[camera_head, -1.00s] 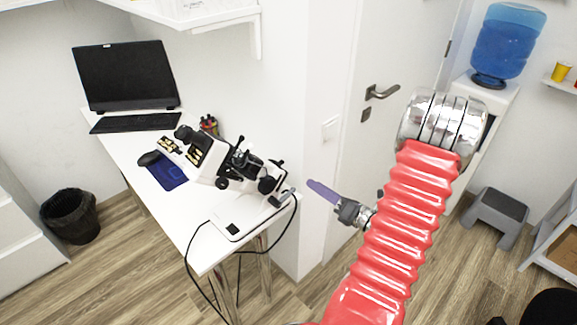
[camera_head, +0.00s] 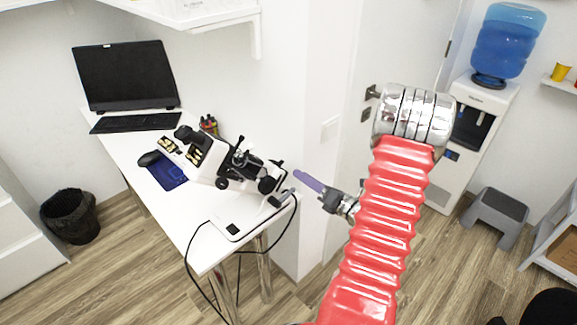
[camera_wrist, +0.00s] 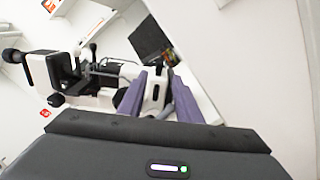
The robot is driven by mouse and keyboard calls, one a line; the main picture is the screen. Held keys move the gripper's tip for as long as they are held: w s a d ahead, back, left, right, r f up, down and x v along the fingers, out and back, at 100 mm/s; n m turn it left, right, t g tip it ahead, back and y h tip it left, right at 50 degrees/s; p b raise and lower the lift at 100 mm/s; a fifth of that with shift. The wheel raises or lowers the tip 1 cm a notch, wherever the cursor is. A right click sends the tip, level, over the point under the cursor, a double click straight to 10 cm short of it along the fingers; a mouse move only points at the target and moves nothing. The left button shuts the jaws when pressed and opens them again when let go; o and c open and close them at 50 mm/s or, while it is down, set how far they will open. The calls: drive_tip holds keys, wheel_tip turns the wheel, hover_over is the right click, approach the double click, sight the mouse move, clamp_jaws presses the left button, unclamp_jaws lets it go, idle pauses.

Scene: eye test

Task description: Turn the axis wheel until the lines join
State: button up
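A white and black optical instrument (camera_head: 207,170) sits tilted on the white table. It has dark round knobs, one at its right end (camera_head: 267,185) and one lower on its side (camera_head: 222,184). I cannot tell which is the axis wheel, and no lines can be seen. My gripper (camera_head: 297,173) has purple fingers and is just right of the instrument's right end, seemingly apart from it. In the wrist view my gripper (camera_wrist: 158,76) has its two fingers spread with nothing held. A white part of the instrument (camera_wrist: 154,92) shows between and beyond them.
The table (camera_head: 205,250) has a laptop (camera_head: 125,78), a blue mat (camera_head: 168,174), a mouse (camera_head: 149,159) and a pen cup (camera_head: 209,124). A black cable (camera_head: 190,262) hangs off the front. A wall corner (camera_head: 312,240) stands close behind my gripper.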

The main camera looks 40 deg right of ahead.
sight(283, 163)
drive_tip(key=w, duration=0.8)
drive_tip(key=shift+w+a, duration=0.1)
drive_tip(key=shift+a, duration=0.05)
drive_tip(key=shift+c, duration=0.5)
clamp_jaws()
